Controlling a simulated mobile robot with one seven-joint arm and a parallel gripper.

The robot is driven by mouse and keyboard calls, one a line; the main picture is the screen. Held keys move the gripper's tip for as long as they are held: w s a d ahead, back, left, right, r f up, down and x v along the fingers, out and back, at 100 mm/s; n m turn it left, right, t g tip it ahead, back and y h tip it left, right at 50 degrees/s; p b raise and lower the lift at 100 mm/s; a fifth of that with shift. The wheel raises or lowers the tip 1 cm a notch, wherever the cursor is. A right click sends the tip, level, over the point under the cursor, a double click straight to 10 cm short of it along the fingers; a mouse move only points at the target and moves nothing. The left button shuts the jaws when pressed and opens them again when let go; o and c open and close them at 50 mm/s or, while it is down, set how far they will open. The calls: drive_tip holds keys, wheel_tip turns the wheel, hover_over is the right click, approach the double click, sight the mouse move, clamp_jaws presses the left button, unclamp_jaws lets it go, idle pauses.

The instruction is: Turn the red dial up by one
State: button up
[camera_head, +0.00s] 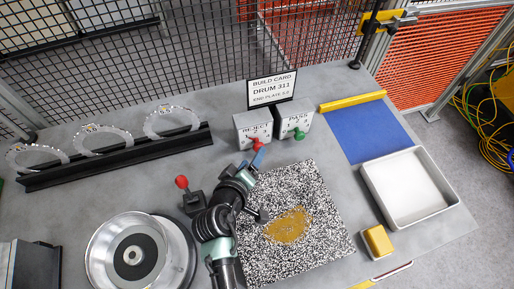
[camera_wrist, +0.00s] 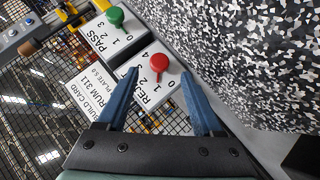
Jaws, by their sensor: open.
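The red dial (camera_wrist: 159,62) is a round red knob with a pointer on the white box marked REJECT (camera_head: 252,128), with numbers around it. In the head view my gripper (camera_head: 250,162) is just in front of the REJECT box. The dial's exact number is hard to read.
A PASS box (camera_head: 294,118) with a green dial (camera_head: 299,134) stands right beside the REJECT box. The build card (camera_head: 272,89) stands behind. A speckled mat (camera_head: 325,215) lies to the right of my arm. A red ball-topped lever (camera_head: 182,182) stands left of it.

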sight(258, 144)
drive_tip(key=shift+x, duration=2.6)
clamp_jaws()
